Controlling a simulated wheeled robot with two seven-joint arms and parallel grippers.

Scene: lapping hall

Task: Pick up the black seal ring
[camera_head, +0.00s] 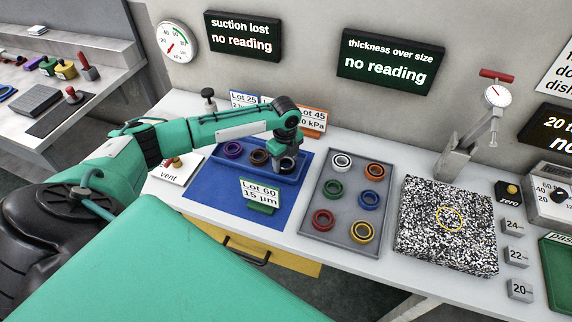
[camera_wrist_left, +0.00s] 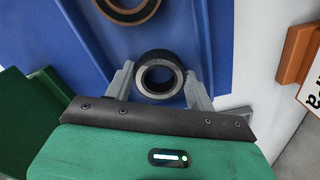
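The black seal ring (camera_wrist_left: 139,67) lies in the blue tray (camera_wrist_left: 205,20), its grey inner face showing in the left wrist view. In the head view the black ring (camera_head: 287,168) is partly covered by my left gripper (camera_head: 288,158), which points down over the tray's right end. In the left wrist view the fingers of the left gripper (camera_wrist_left: 160,82) stand on either side of the ring, very close to it. Whether they press on it cannot be told. My right gripper is not in view.
A brown ring (camera_head: 259,157) and a purple ring (camera_head: 233,149) share the tray. The Lot 60 sign (camera_head: 260,194) stands in front. A grey tray (camera_head: 344,206) with several coloured rings is to the right, before a speckled plate (camera_head: 445,240). Lot signs (camera_head: 314,119) stand behind.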

